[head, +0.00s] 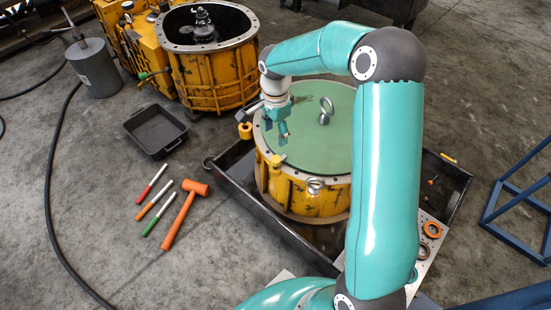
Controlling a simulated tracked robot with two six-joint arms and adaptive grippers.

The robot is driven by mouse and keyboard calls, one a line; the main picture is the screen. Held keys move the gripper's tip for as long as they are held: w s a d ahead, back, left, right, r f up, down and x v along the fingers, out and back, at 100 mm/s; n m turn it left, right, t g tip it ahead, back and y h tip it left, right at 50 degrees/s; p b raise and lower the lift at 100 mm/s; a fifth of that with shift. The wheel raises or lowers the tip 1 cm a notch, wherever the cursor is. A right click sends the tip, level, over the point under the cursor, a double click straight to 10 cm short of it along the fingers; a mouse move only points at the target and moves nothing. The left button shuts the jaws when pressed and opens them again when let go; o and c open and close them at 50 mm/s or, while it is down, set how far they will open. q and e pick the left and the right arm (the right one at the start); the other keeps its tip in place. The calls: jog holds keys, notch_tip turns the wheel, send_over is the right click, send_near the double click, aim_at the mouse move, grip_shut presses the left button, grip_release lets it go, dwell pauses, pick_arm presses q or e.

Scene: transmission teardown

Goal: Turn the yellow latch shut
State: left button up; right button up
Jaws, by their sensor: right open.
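The yellow drum-shaped housing (275,187) with a flat green lid (325,150) stands upright in a dark tray. A small yellow latch-like piece (278,161) sits on the lid's near-left rim. Another yellow piece (245,131) juts out from the housing's left side; I cannot tell for certain which is the latch, or its exact angle. My right gripper (277,130) is open and points down over the lid's left part, just above the nearer yellow piece, seemingly apart from it. My right arm hides the lid's right edge. My left gripper is out of view.
The dark tray (255,212) surrounds the housing. An orange mallet (181,222), several markers and a black bin (155,131) lie left. An open yellow housing (213,75) stands behind.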

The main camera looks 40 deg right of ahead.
aim_at(275, 159)
notch_tip(275, 159, down, 12)
jog(key=b, duration=0.2)
jog(key=shift+f+b, duration=0.1)
jog(key=shift+b, duration=0.2)
grip_shut()
jog(key=shift+n, duration=0.3)
grip_release()
